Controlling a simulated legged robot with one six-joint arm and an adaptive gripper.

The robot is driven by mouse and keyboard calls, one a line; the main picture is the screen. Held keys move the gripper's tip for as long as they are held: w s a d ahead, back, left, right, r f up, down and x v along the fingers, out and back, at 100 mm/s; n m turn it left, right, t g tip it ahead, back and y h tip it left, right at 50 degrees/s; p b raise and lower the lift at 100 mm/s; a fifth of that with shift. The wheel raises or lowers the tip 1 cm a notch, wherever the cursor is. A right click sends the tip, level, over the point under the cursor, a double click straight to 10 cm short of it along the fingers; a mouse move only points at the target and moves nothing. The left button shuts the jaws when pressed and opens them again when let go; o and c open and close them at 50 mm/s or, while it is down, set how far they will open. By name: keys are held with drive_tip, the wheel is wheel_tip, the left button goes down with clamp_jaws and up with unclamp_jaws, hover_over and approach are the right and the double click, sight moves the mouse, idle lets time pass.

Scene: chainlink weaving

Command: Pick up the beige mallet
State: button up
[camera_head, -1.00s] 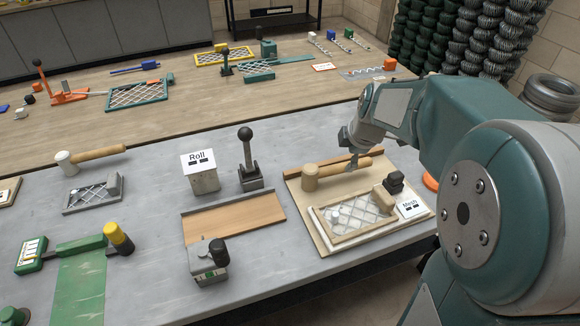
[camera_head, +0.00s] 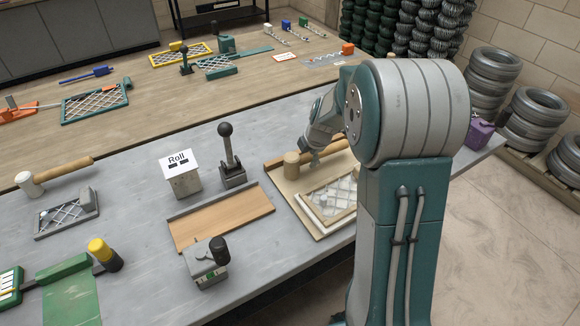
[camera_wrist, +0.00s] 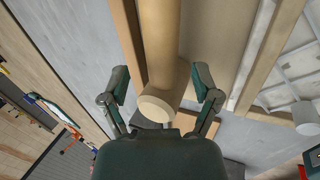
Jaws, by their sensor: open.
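The beige mallet (camera_head: 292,165) lies at the back of a beige board (camera_head: 300,216), its head at the left. Part of its handle (camera_head: 328,148) shows to the right, with my arm in front of the rest. My gripper (camera_head: 314,158) is above the mallet, close to the head. In the wrist view my gripper (camera_wrist: 161,92) is open, one finger on each side of the mallet. The mallet head (camera_wrist: 157,104) shows between the fingers, and the handle (camera_wrist: 158,40) runs up from it. I cannot tell whether the fingers touch it.
A framed mesh panel (camera_head: 330,196) lies on the board in front of the mallet. A "Roll" block (camera_head: 182,181) and a black-knobbed lever (camera_head: 230,160) stand to the left. Another mallet (camera_head: 55,175), white-headed, lies far left. Grey table (camera_head: 130,225) is bare between.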

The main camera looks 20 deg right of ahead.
sight(310, 157)
drive_tip(key=shift+w+d+f, duration=0.2)
drive_tip(key=shift+w+f, duration=0.05)
drive_tip(key=shift+f, duration=0.3)
drive_tip(key=shift+w+d+f, duration=0.2)
drive_tip(key=shift+f, duration=0.35)
drive_tip(key=shift+d+f, duration=0.2)
drive_tip(key=shift+d, duration=0.45)
drive_tip(key=shift+a, duration=0.35)
drive_tip(key=c, duration=0.9)
drive_tip(key=shift+a, duration=0.35)
clamp_jaws()
drive_tip(key=shift+d+r, duration=0.1)
drive_tip(key=shift+d, duration=0.2)
drive_tip(key=shift+w+d+r, duration=0.1)
drive_tip(key=shift+r, duration=0.3)
wheel_tip(310, 157, up, 2)
drive_tip(key=shift+r, duration=0.25)
drive_tip(key=s+d+r, duration=0.4)
drive_tip(key=s+r, duration=0.5)
drive_tip(key=s, duration=0.4)
drive_tip(key=shift+s+d+r, duration=0.2)
drive_tip(key=shift+r, duration=0.15)
